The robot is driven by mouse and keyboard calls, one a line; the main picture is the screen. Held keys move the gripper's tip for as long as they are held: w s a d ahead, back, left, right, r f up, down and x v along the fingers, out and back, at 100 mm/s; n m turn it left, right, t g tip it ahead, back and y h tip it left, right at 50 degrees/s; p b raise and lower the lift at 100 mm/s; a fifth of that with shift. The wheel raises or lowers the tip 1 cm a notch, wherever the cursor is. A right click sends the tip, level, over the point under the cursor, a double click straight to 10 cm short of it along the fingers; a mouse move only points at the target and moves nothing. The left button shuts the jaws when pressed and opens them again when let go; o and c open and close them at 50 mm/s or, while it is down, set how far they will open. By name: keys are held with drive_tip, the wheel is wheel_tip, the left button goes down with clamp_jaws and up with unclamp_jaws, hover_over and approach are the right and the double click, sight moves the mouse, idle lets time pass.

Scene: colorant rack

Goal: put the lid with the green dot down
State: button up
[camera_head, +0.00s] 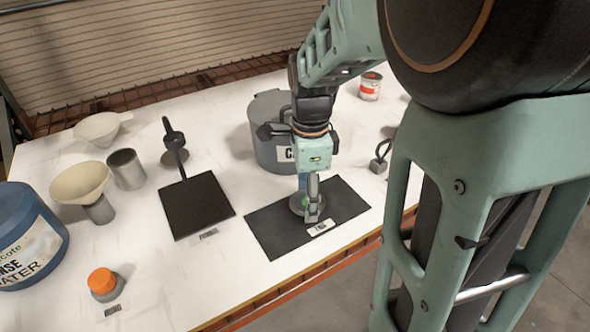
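A round grey lid with a green dot (297,205) is at the black mat on the right, either resting on it or just above it; I cannot tell which. My gripper (311,205) points straight down at this lid, over the mat. Its near finger covers part of the lid, so the gap between the fingers and any grip on the lid are hidden. The black mat (268,228) lies flat near the front edge of the white table, with a small white label on its front side.
A grey labelled can (262,151) stands close behind my gripper. A small red-labelled can (370,87) stands behind.

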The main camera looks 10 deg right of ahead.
drive_tip(key=shift+f, duration=0.5)
drive_tip(key=shift+f, duration=0.25)
drive_tip(key=o, duration=0.8)
drive_tip(key=shift+c, duration=0.2)
drive_tip(key=shift+r, duration=0.1)
wheel_tip(320, 180, up, 12)
drive_tip(key=p, duration=0.1)
drive_tip(key=shift+r, duration=0.15)
drive_tip(key=shift+r, duration=0.1)
